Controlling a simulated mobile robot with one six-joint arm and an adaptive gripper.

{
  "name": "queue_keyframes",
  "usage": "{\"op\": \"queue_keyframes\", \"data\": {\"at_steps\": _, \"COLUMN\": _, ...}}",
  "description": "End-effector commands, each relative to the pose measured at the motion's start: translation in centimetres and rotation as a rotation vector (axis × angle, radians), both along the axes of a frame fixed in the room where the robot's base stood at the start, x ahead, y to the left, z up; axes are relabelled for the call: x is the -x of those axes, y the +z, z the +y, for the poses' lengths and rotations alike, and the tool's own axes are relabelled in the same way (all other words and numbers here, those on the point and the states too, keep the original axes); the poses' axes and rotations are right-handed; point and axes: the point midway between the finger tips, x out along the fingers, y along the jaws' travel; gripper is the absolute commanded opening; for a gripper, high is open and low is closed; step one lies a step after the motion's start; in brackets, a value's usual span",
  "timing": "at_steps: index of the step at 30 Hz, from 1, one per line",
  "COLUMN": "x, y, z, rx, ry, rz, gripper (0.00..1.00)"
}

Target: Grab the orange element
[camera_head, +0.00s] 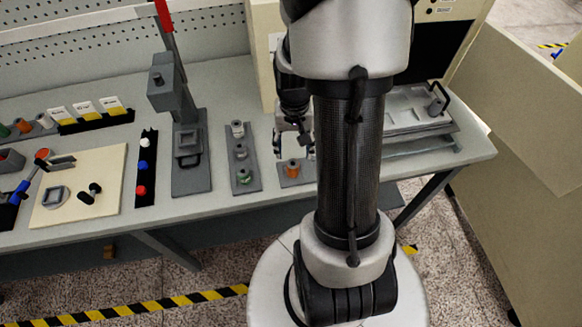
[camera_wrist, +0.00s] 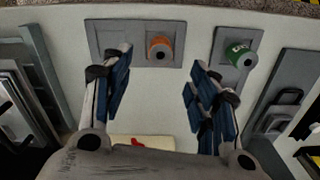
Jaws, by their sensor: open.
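The orange element (camera_head: 292,168) is a small spool standing on a grey base plate on the table, partly beside my arm in the head view. In the wrist view the orange element (camera_wrist: 160,48) sits at the top middle, on its grey plate, beyond and between my fingertips. My gripper (camera_wrist: 158,75) is open and empty, with blue-padded fingers apart on either side. In the head view my gripper (camera_head: 292,135) hangs just above and behind the orange element. My arm hides part of the plate there.
A grey plate (camera_head: 253,183) with a green spool (camera_head: 244,175) and grey ones stands just left. A grey press (camera_head: 188,180) stands farther left. A grey fixture (camera_head: 420,105) lies right of my arm. Bare table shows between the plates.

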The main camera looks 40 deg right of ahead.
Motion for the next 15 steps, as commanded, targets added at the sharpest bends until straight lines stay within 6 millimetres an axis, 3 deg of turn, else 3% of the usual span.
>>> {"op": "queue_keyframes", "data": {"at_steps": 1, "x": 0.1, "y": -1.5, "z": 0.1, "rx": -0.003, "ry": 0.0, "rz": 0.004, "gripper": 0.54}}
{"op": "queue_keyframes", "data": {"at_steps": 6, "x": 0.1, "y": -4.3, "z": 0.1, "rx": -0.001, "ry": 0.001, "rz": 0.003, "gripper": 0.54}}
{"op": "queue_keyframes", "data": {"at_steps": 15, "x": -0.1, "y": -6.7, "z": 0.0, "rx": -0.001, "ry": 0.001, "rz": 0.001, "gripper": 0.54}}
